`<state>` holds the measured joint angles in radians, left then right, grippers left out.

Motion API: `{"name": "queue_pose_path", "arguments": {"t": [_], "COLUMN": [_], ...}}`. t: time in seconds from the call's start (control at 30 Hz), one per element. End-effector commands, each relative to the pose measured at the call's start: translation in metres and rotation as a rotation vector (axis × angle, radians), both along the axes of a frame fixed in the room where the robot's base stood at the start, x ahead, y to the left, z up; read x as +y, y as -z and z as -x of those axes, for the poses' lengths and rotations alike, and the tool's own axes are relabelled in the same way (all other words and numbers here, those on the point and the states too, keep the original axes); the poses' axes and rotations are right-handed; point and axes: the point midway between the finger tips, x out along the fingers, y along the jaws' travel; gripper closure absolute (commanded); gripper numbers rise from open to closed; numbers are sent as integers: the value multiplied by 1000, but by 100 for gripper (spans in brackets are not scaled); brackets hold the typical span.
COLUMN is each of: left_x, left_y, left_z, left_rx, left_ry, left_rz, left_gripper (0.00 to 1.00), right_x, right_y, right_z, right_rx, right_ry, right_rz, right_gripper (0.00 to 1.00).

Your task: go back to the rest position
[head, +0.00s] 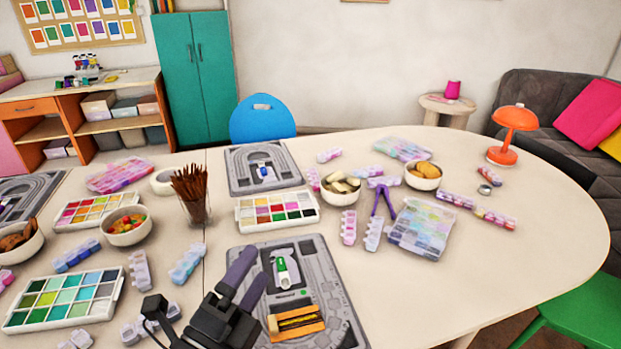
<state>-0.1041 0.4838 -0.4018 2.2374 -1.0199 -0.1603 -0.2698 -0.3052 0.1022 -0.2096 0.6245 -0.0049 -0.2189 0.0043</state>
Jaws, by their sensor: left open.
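My left gripper (251,267) is in the lower middle of the head view, its two dark fingers apart with nothing seen between them. It is over the left edge of the near grey bead board (335,285). A green and white item (283,270) lies in that board, just right of the fingers. An orange piece with dark and yellow strips (296,322) lies at the board's lower part. A second grey bead board (290,172) lies farther back with a blue and white item (263,171) on it. My right gripper does not show.
Palettes (277,210), bowls (345,198), bead boxes (422,232), a cup of brown sticks (195,210) and purple-handled pliers (382,203) crowd the table. An orange lamp (511,135) stands at right. The table's right front (480,275) is clear. A green chair (585,318) is beyond the edge.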

Motion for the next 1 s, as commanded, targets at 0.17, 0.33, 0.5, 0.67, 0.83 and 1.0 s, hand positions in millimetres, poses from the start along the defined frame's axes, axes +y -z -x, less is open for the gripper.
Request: {"name": "queue_pose_path", "arguments": {"t": [0.17, 0.33, 0.5, 0.67, 0.83, 1.0], "left_x": [85, 94, 77, 72, 73, 80], "left_y": [92, 164, 198, 253, 325, 407], "left_z": [21, 91, 167, 175, 183, 223], "left_rx": [665, 1148, 1560, 1651, 1681, 1721], "left_ry": [-535, -846, -1068, -1123, -1148, -1186], "left_rz": [668, 961, 1106, 1095, 1063, 1016], "left_gripper": [8, 8, 8, 8, 8, 8], "right_x": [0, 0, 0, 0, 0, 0], "right_y": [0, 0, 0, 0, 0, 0], "right_z": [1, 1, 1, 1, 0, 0], "right_rx": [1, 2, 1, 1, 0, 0], "right_ry": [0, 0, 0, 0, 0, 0], "right_rz": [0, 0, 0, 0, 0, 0], "right_gripper": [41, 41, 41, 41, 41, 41]}}
